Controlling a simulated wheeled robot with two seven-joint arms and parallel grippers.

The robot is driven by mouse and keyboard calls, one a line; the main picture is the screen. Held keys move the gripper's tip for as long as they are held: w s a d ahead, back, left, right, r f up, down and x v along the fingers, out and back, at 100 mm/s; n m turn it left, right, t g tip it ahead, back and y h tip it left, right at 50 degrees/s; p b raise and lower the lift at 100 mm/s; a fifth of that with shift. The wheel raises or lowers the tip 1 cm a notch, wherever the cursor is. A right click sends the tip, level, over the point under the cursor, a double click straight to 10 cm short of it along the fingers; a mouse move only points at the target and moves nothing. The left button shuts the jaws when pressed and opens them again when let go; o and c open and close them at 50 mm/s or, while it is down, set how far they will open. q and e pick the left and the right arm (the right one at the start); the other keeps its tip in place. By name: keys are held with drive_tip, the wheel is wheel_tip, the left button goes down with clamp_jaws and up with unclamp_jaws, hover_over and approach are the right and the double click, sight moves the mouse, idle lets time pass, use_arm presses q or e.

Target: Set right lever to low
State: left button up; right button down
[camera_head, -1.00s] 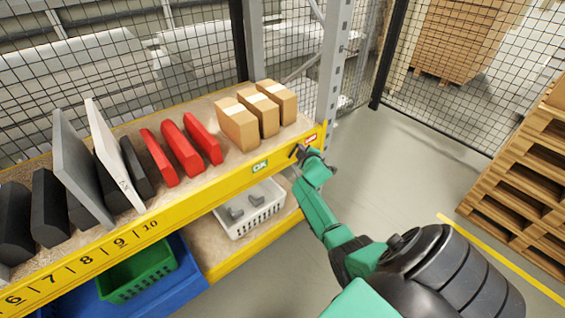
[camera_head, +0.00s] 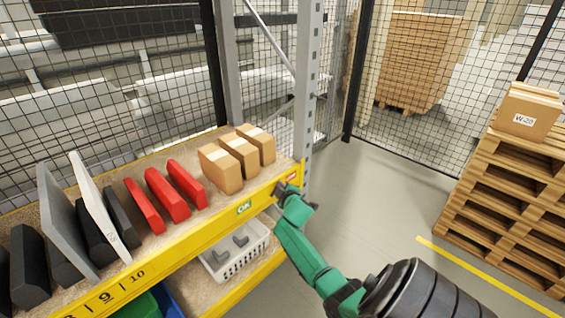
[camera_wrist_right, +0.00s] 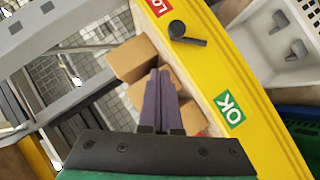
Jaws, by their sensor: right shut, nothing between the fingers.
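A small black lever (camera_wrist_right: 188,35) with a round pivot sits on the yellow shelf beam (camera_wrist_right: 262,135) in the right wrist view. It points to the right of that picture, across the beam. A red label (camera_wrist_right: 158,6) partly reading "LO" is beyond its pivot, and a green "OK" label (camera_wrist_right: 230,108) is on the other side. My right gripper (camera_wrist_right: 160,72) is shut and empty, its fingertips beside the beam and apart from the lever. In the head view my right gripper (camera_head: 281,188) is at the beam's right end, just by the red label (camera_head: 291,177); the lever cannot be made out there.
Cardboard boxes (camera_head: 240,150), red blocks (camera_head: 166,193) and dark and grey panels stand on the shelf. A white basket (camera_head: 236,258) sits below the beam. A grey upright post (camera_head: 306,90) rises by the beam's end. Open floor lies to the right, before wooden pallets (camera_head: 500,195).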

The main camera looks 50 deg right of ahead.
use_arm(q)
drive_tip(key=shift+w+d+r+p, duration=0.25)
drive_tip(key=shift+d+r, duration=0.25)
drive_tip(key=shift+r, duration=0.3)
use_arm(e)
drive_tip(key=d+v, duration=0.1)
drive_tip(key=v, duration=0.6)
drive_tip(key=shift+r, duration=0.35)
drive_tip(key=shift+s+d+f, duration=0.1)
drive_tip(key=shift+d, duration=0.1)
drive_tip(key=shift+a, duration=0.1)
